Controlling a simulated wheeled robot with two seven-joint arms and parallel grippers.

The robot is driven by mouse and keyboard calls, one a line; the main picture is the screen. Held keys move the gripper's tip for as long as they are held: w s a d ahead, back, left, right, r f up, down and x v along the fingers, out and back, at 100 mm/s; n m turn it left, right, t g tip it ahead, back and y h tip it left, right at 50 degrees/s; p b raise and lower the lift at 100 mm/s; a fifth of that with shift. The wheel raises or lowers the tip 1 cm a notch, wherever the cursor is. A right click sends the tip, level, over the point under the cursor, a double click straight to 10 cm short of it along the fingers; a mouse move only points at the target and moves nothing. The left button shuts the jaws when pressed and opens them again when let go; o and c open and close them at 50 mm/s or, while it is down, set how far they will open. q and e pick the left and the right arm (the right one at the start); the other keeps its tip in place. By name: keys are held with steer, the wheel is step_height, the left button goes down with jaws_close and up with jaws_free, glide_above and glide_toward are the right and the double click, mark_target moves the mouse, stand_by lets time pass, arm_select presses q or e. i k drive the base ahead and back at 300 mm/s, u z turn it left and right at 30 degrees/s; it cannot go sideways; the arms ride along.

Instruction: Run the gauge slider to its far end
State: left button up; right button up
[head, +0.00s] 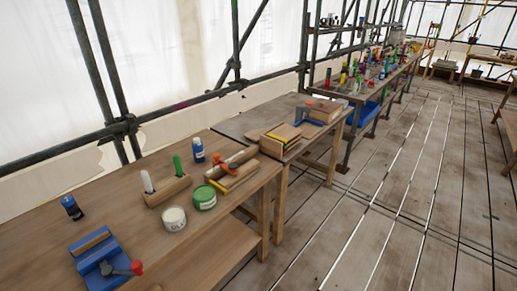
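I cannot tell for certain which thing is the gauge slider. A wooden piece with a yellow strip and an orange-red part (232,171) lies on the near wooden bench (135,222). On the bench beyond it, a wooden block with a yellow edge (281,138) sits near a blue-framed piece (310,122). A blue device (98,258) with a dark lever and red knob (137,267) is at the near left of the bench. These are too small to read any slider position. Neither of my grippers shows in the head view.
The near bench also holds a white tub (174,219), a green tin (204,198), blue bottles (198,150) and a wooden holder (168,191) with upright handles. Scaffold poles (123,127) stand behind the benches. The plank floor (400,200) to the right is open.

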mark_target(215, 156)
steer(key=z, duration=0.3)
steer(key=i, duration=0.8)
steer(key=u, duration=0.6)
steer(key=i, duration=0.55)
steer(key=u, duration=0.6)
